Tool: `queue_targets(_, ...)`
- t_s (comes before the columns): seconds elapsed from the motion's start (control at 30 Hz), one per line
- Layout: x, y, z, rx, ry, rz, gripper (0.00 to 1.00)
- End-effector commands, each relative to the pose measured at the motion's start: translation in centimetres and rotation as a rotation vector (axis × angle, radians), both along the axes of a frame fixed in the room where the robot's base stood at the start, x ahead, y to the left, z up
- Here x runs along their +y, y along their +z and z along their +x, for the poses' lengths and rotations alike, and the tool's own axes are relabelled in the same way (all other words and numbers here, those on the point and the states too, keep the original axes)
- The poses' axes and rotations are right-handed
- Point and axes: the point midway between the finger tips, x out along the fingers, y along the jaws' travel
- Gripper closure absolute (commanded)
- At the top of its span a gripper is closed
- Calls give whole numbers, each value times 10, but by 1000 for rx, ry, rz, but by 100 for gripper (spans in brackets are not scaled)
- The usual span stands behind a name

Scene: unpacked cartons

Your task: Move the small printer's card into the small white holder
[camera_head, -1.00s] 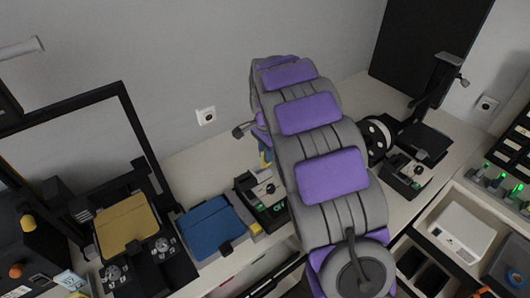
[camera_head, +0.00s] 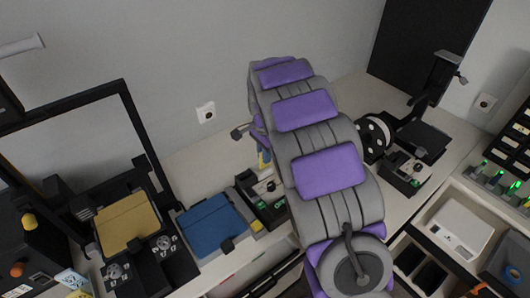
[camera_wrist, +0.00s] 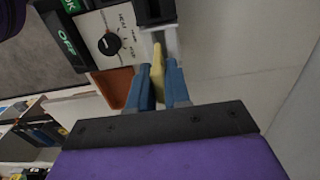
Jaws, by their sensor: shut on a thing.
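In the wrist view, my gripper (camera_wrist: 161,88) has blue fingers shut on a flat yellow card (camera_wrist: 158,64). The card's far end points at a small white holder (camera_wrist: 174,44) beside a black device with a dial. The tip overlaps the holder in the picture; I cannot tell whether it is inside or just in front. The holder is not clear there.
The dial device (camera_wrist: 108,38) is close to the fingers, with an orange tray (camera_wrist: 113,87) beside it. In the head view, a blue-bed machine (camera_head: 212,226) and a gold-bed printer (camera_head: 126,222) stand left. A spool (camera_head: 374,138) stands close right of my arm.

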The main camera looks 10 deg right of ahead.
Motion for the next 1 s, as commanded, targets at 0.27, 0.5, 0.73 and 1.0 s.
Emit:
queue_targets(0.27,0,15,1,-4,0,-1,100)
queue_targets(0.5,0,27,1,-4,0,-1,100)
queue_targets(0.73,0,29,1,-2,0,0,100)
queue_targets(1.0,0,29,0,-2,0,0,100)
